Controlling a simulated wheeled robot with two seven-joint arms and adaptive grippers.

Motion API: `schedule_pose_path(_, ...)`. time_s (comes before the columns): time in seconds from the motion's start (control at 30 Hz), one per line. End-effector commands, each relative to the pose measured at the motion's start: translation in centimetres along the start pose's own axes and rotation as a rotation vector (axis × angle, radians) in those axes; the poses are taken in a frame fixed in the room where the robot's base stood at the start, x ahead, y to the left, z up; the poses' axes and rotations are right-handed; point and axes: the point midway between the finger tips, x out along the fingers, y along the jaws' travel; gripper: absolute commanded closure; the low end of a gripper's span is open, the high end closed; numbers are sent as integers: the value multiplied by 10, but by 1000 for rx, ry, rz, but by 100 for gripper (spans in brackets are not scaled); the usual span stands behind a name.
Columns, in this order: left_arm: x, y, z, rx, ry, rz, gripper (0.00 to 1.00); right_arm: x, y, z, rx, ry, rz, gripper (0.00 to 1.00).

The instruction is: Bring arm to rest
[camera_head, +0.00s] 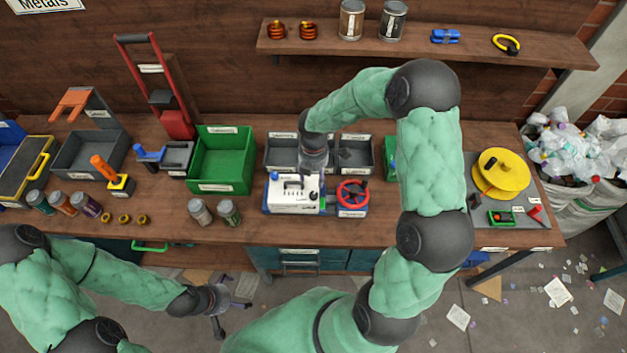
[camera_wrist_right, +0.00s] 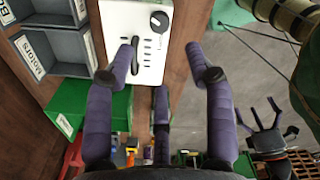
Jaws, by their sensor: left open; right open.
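My right arm reaches over the workbench (camera_head: 265,212). Its gripper (camera_head: 318,172) hangs just behind and above a white box with a handle (camera_head: 293,200). In the right wrist view my right gripper (camera_wrist_right: 164,72) has its purple fingers spread with nothing between them. The white box (camera_wrist_right: 150,20), with a dark handle and a black knob, shows past the fingertips. My left gripper (camera_head: 230,316) is open and empty, low in front of the bench's front edge. It also shows at the right of the right wrist view (camera_wrist_right: 270,130).
A red valve wheel (camera_head: 352,195) stands right of the white box. Grey bins (camera_head: 283,152) and a green bin (camera_head: 222,160) stand behind and left. Jars (camera_head: 229,213) stand near the front edge. A shelf (camera_head: 430,45) runs above.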

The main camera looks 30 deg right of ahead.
Motion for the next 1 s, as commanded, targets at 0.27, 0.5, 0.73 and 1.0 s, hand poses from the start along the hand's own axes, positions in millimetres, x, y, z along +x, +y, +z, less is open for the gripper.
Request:
schedule_pose_path(0.27, 0, 0, 0, 0, 0, 0, 0, -6, 0, 0, 0, 0, -1, 46)
schedule_pose_path(0.5, 0, 0, 0, 0, 0, 0, 0, -6, 0, 0, 0, 0, -1, 46)
schedule_pose_path(0.73, 4, -2, 0, 0, 0, 0, 0, 5, -2, -6, 27, 15, -1, 46)
schedule_pose_path(1.0, 52, -19, -2, 0, 0, 0, 0, 123, -27, -86, 470, 201, -34, 46)
